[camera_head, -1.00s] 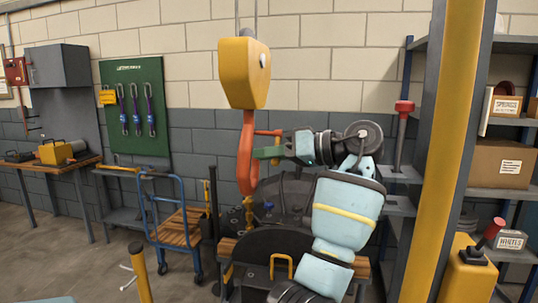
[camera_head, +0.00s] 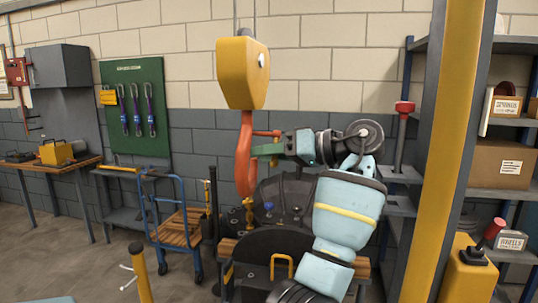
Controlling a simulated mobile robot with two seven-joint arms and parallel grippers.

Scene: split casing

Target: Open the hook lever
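The yellow hook block (camera_head: 241,72) hangs from above in the middle of the view, with an orange hook (camera_head: 245,165) below it. A short orange lever (camera_head: 267,133) sticks out to the right from the upper part of the hook. My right gripper is not in view.
Below the hook stands a dark rounded casing (camera_head: 285,205) with a gold fitting (camera_head: 248,210) at its left. A blue cart (camera_head: 178,228) stands to the left. A yellow post (camera_head: 446,150) and shelves (camera_head: 505,192) close off the right. The floor at left is open.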

